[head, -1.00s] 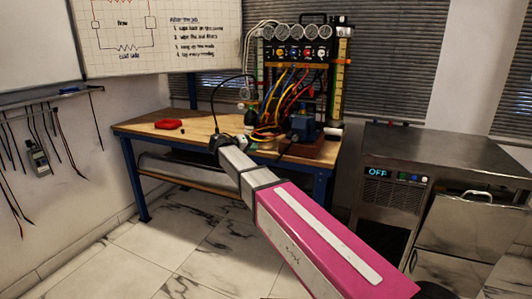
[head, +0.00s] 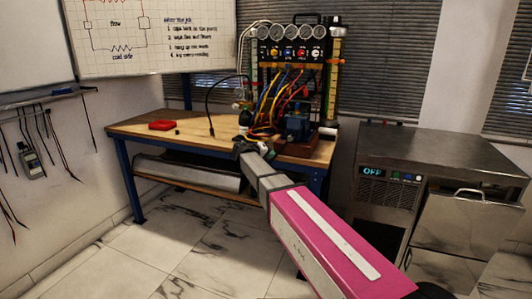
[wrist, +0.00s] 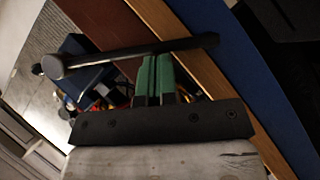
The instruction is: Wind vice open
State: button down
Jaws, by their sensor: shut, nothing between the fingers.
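The blue vice (head: 297,123) stands on a red-brown block at the right end of the workbench. In the wrist view part of its blue body (wrist: 88,72) shows behind a dark bar with a round knob, which looks like the vice handle (wrist: 125,54). My gripper (head: 241,148) is at the bench's front edge, left of and in front of the vice. In the wrist view its green fingers (wrist: 155,78) are together and empty, with their tips at the bar. I cannot tell whether they touch it. The vice jaws are too small to read.
The workbench (head: 160,136) has a red object (head: 162,125) on its clear left part. A gauge panel (head: 291,45) with coloured hoses stands behind the vice. A steel cabinet (head: 385,190) stands to the right. Floor in front of the bench is open.

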jog(key=shift+d, duration=0.1)
jog(key=shift+s+d+f, duration=0.2)
jog(key=shift+d+f, duration=0.25)
jog(key=shift+f, duration=0.1)
